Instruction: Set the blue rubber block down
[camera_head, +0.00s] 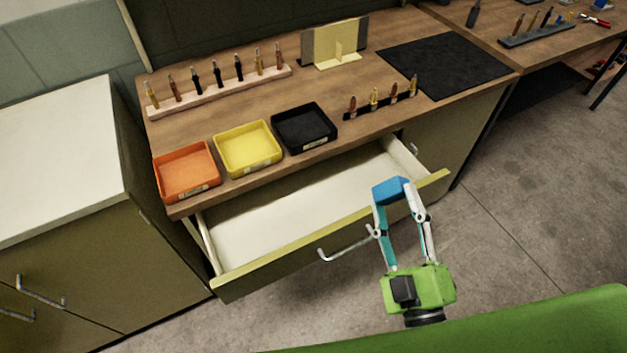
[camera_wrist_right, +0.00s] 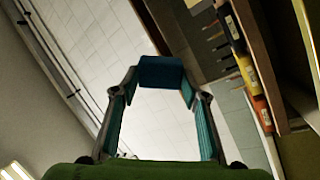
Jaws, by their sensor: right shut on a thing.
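The blue rubber block (camera_head: 391,190) is held between the fingertips of my right gripper (camera_head: 397,196), which is shut on it. In the head view the block shows over the right part of the open drawer's front edge. In the right wrist view the block (camera_wrist_right: 161,72) sits between the two fingertips of my right gripper (camera_wrist_right: 160,82). The open drawer (camera_head: 290,210) is pulled out below the workbench top, and its pale inside looks empty. My left gripper is in neither view.
On the workbench (camera_head: 215,115) stand an orange tray (camera_head: 186,172), a yellow tray (camera_head: 248,147) and a black tray (camera_head: 304,128). Behind them are tool racks, and a dark mat (camera_head: 445,65) lies at the right. The drawer's handle (camera_head: 345,248) juts out at the front.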

